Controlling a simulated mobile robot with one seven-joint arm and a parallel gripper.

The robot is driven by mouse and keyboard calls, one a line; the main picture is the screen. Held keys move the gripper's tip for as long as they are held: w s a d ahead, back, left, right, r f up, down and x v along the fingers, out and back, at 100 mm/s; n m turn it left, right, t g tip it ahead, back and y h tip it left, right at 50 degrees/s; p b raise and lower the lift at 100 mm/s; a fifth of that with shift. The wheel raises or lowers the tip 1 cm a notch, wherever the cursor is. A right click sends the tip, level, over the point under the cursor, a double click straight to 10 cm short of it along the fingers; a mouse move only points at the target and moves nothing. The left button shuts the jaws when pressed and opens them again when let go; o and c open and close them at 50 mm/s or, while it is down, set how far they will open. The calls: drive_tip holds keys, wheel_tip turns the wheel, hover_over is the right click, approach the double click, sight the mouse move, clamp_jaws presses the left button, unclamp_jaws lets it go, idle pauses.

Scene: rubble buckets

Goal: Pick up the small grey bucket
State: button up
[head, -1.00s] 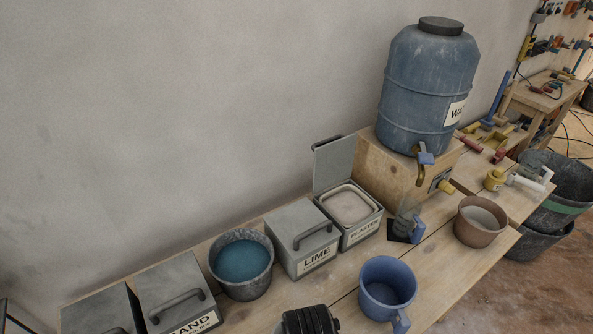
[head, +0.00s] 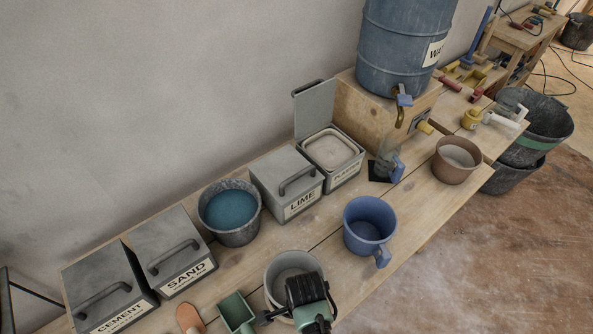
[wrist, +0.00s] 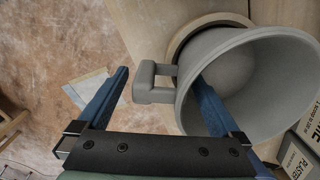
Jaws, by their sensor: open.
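The small grey bucket (head: 286,266) is light grey and open-topped, at the front of the bench in the head view. In the wrist view, the bucket (wrist: 275,75) fills the right side, tilted in the picture, its handle (wrist: 146,83) pointing left. My gripper (wrist: 161,75) is open, with its blue fingers on either side of the handle. The right finger overlaps the bucket's rim and seems to reach into its mouth. The left finger is clear of the handle. In the head view, my gripper (head: 305,290) covers the bucket's near right side.
A dark bucket of blue liquid (head: 230,208), a blue mug (head: 368,222) and a brown pot (head: 442,172) stand nearby. Lidded boxes marked sand (head: 172,240), cement (head: 98,275) and lime (head: 275,170) line the back. A green scoop (head: 234,310) lies left of the bucket.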

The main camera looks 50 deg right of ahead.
drive_tip(key=shift+f, duration=1.35)
clamp_jaws()
